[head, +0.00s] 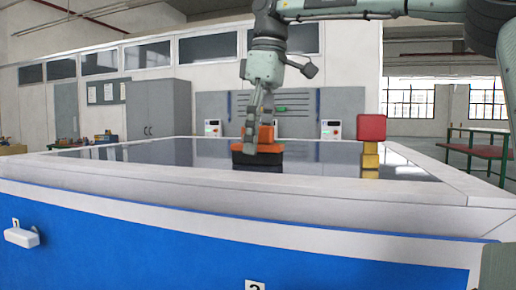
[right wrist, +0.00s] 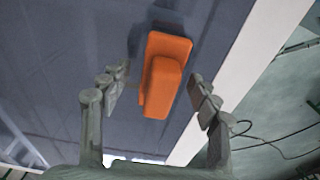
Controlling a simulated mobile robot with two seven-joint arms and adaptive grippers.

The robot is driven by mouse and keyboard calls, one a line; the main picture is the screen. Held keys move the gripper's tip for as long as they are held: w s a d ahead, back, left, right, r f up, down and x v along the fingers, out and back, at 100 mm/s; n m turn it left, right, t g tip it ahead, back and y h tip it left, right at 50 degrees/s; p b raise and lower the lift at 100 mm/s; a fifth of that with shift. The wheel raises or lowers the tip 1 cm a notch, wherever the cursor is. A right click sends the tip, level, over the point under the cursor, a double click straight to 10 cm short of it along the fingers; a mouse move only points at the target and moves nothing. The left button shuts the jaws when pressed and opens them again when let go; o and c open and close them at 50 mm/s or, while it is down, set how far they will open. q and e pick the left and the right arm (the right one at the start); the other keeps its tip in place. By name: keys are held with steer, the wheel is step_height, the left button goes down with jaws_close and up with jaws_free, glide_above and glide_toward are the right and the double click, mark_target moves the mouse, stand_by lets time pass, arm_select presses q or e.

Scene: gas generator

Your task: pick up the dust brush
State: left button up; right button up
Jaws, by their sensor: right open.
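The dust brush (head: 264,159) stands on the dark top of the big table, with an orange upper part and a black lower part with an orange band. In the right wrist view the dust brush (right wrist: 163,82) shows as an orange block with a raised handle, lying between my right fingers. My right gripper (head: 258,138) points down over it in the head view, and one finger hides part of it. The right gripper (right wrist: 157,80) is open, with a gap on both sides of the orange part. My left gripper is not in view.
A red block (head: 371,128) sits on yellow blocks (head: 370,163) to the right on the table. A pale raised rim (head: 200,196) runs around the tabletop. The dark surface left of the brush is mostly clear. A green-framed bench (head: 478,150) stands behind at the right.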

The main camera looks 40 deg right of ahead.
steer(key=shift+f, duration=0.25)
steer(key=shift+a, duration=0.1)
steer(key=shift+c, duration=0.6)
steer(key=c, duration=1.2)
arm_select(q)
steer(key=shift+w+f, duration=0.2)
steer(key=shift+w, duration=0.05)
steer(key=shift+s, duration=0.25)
arm_select(e)
steer(key=shift+r, duration=0.1)
